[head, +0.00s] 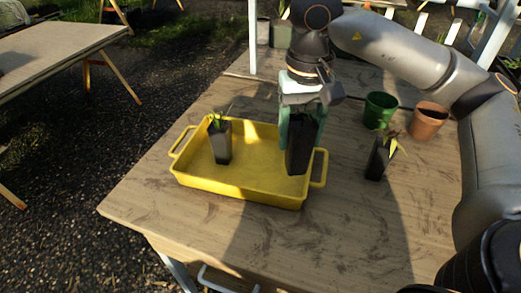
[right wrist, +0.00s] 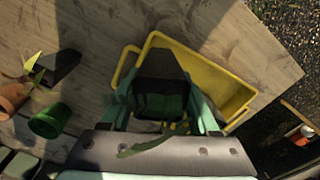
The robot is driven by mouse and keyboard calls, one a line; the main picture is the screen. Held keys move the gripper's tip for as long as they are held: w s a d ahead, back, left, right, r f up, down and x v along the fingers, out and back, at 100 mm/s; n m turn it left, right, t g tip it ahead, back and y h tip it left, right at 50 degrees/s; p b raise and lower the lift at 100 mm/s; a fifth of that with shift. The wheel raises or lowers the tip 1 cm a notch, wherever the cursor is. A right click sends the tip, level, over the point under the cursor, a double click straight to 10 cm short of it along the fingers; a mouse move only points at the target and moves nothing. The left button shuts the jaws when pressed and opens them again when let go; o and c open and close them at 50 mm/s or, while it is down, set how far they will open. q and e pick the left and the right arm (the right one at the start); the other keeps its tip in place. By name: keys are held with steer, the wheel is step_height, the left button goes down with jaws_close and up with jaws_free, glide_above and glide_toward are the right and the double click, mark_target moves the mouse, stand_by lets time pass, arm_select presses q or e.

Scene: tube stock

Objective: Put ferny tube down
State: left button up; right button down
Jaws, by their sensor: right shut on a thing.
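My right gripper (head: 303,108) is shut on a black, tapered tube (head: 299,158), which I take to be the ferny tube. It is held roughly upright over the right end of the yellow tray (head: 248,190). Whether its base touches the tray floor I cannot tell. The gripper hides most of its plant in the head view. In the right wrist view the dark tube (right wrist: 160,72) is between the fingers, with a green frond (right wrist: 145,147) near the camera. The tray (right wrist: 213,75) shows behind it. My left gripper is not in view.
Another black tube (head: 222,144) with grassy leaves stands in the tray's left part. A tube with a pale-leaved plant (head: 377,160) stands right of the tray. A green pot (head: 380,109) and a terracotta pot (head: 428,120) are behind it. The wooden table's front (head: 200,225) is clear.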

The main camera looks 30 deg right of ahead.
steer(key=shift+w+d+f, duration=0.35)
steer(key=shift+w+f, duration=1.4)
steer(key=shift+f, duration=0.15)
steer(key=shift+w+d+f, duration=0.3)
steer(key=shift+w+f, duration=1.5)
steer(key=shift+f, duration=0.15)
steer(key=shift+w+d+f, duration=0.35)
steer(key=shift+w+f, duration=1.4)
steer(key=shift+f, duration=0.15)
steer(key=shift+f, duration=0.25)
steer(key=shift+c, duration=0.7)
jaws_free()
steer(key=shift+r, duration=0.1)
step_height(320, 180, up, 12)
steer(key=shift+r+p, duration=0.15)
steer(key=shift+p, duration=0.25)
